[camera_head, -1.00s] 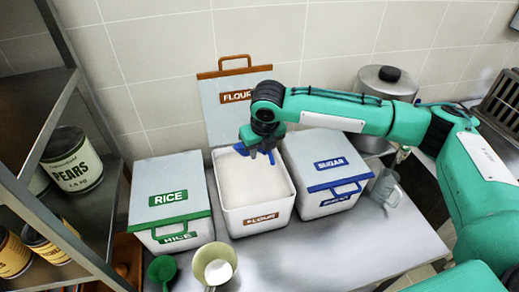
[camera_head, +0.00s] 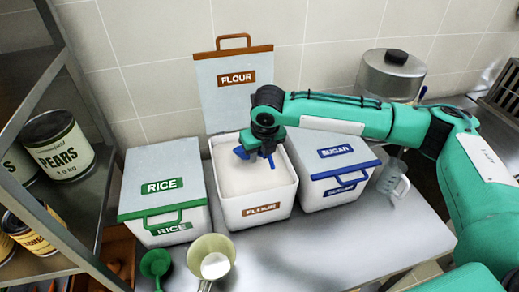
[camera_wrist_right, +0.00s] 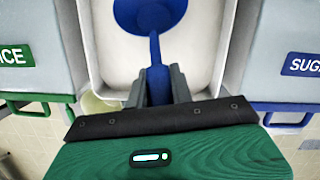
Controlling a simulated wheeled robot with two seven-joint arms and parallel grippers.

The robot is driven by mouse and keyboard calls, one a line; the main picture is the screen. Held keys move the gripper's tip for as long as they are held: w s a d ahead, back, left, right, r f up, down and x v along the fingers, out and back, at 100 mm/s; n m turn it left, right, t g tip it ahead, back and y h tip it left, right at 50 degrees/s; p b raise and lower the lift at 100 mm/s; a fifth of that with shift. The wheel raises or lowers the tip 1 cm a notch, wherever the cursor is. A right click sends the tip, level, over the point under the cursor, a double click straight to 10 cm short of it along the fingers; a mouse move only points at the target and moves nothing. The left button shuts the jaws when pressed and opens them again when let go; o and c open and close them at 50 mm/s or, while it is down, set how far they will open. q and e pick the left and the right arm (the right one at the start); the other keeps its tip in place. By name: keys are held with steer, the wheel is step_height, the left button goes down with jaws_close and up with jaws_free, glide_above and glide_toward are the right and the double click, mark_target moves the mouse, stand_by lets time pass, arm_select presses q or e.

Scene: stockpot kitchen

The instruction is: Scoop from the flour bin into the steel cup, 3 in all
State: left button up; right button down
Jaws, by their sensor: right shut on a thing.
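The white flour bin (camera_head: 254,214) stands open, its lid (camera_head: 222,95) raised behind it, with white flour (camera_head: 235,180) inside. My right gripper (camera_head: 264,153) is over the bin, shut on the handle of a blue scoop (camera_head: 241,152). In the right wrist view the scoop (camera_wrist_right: 151,14) points away from the jaws, its bowl over or in the flour; I cannot tell if it touches. The bowl looks blue inside. A grey cup with a handle (camera_head: 391,182), possibly the steel cup, stands right of the sugar bin. My left gripper is not in view.
The closed rice bin (camera_head: 160,187) and sugar bin (camera_head: 335,152) flank the flour bin. A cream vessel (camera_head: 199,250) with white inside and a green scoop (camera_head: 155,262) are in front. Shelves with cans (camera_head: 60,147) stand left. Bare counter (camera_head: 330,240) lies front right.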

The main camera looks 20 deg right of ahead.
steer(key=shift+s+b+x, duration=0.15)
steer(key=shift+s+x, duration=0.05)
steer(key=shift+x, duration=0.7)
steer(key=shift+s+b+x, duration=0.1)
steer(key=shift+s+x, duration=0.1)
steer(key=shift+x, duration=0.7)
steer(key=shift+s+b+x, duration=0.15)
steer(key=shift+s+x, duration=0.05)
steer(key=shift+x, duration=0.75)
steer(key=shift+d, duration=0.1)
steer(key=shift+w+a+r+v, duration=0.1)
steer(key=shift+w+v, duration=0.4)
steer(key=shift+v, duration=1.75)
steer(key=shift+w+a+r+v, duration=0.15)
steer(key=shift+w+v, duration=0.35)
steer(key=shift+v, duration=1.8)
steer(key=shift+w+r+v, duration=0.1)
steer(key=shift+w+v, duration=0.45)
steer(key=shift+v, duration=1.7)
steer(key=f+t, duration=0.1)
steer(key=s+f+t, duration=0.1)
steer(key=shift+s+d+f+t+y, duration=0.15)
steer(key=shift+s+t+y, duration=0.15)
steer(key=shift+t, duration=0.1)
steer(key=shift+s+f+t+y, duration=0.25)
steer(key=shift+f+t, duration=0.4)
steer(key=shift+t, duration=0.2)
steer(key=shift+s+f+t+y, duration=0.15)
steer(key=shift+s+f+t, duration=0.1)
steer(key=shift+f+t, duration=0.5)
